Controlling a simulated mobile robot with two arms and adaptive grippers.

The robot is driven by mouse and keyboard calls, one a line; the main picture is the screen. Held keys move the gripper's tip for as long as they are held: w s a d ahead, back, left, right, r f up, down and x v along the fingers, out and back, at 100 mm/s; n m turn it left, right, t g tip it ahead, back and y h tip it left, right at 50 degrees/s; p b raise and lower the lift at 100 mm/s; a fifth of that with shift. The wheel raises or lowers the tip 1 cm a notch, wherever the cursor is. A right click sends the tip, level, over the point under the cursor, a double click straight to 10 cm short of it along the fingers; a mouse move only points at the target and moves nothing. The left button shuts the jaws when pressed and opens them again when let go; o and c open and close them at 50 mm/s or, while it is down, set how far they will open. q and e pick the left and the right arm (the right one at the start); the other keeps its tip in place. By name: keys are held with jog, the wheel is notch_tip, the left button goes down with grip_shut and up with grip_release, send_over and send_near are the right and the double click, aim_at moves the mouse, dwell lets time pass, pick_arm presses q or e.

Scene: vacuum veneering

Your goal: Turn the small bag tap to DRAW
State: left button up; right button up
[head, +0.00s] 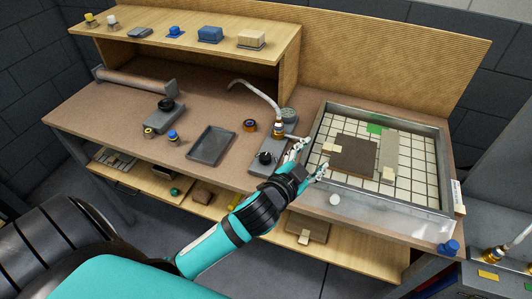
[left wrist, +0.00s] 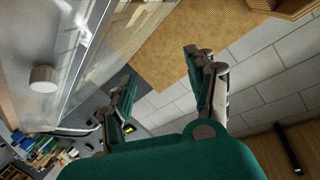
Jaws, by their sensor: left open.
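A brass fitting (head: 278,128) with a pale curved hose (head: 255,93) stands on a grey block near the middle of the bench. A black knob (head: 265,157) sits on a grey plate just in front of it. I cannot tell which part is the small bag tap, and no DRAW mark is readable. My left gripper (head: 311,160) is open and empty, its fingers by the left edge of the framed bag (head: 317,132), right of the fitting and knob. In the left wrist view the gripper (left wrist: 160,66) also shows open, with nothing between its fingers. My right gripper is out of view.
A white round knob (head: 334,199) is at the bag's front left corner; a similar one shows in the left wrist view (left wrist: 43,79). A grey tray (head: 210,145) and small pots lie left on the bench. A raised shelf (head: 200,42) stands behind.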

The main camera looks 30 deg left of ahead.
pick_arm(q)
jog(key=w+d+r+m+t+h, duration=0.3)
jog(key=d+r+m+t+h, duration=0.15)
jog(key=r, duration=0.55)
jog(key=s+d+r+m+g+h, duration=0.1)
jog(key=d+r+m+g+h, duration=0.35)
jog(key=d+m+h, duration=0.35)
jog(key=s+d+r+m+g+h, duration=0.25)
jog(key=m+g+h, duration=0.35)
jog(key=m, duration=0.5)
jog(key=m+g+y, duration=0.7)
jog(key=g+y, duration=0.3)
jog(key=y, duration=0.9)
send_over(265, 156)
notch_tip(265, 156, down, 8)
notch_tip(265, 156, down, 17)
jog(key=p, duration=0.3)
jog(key=shift+p, duration=0.4)
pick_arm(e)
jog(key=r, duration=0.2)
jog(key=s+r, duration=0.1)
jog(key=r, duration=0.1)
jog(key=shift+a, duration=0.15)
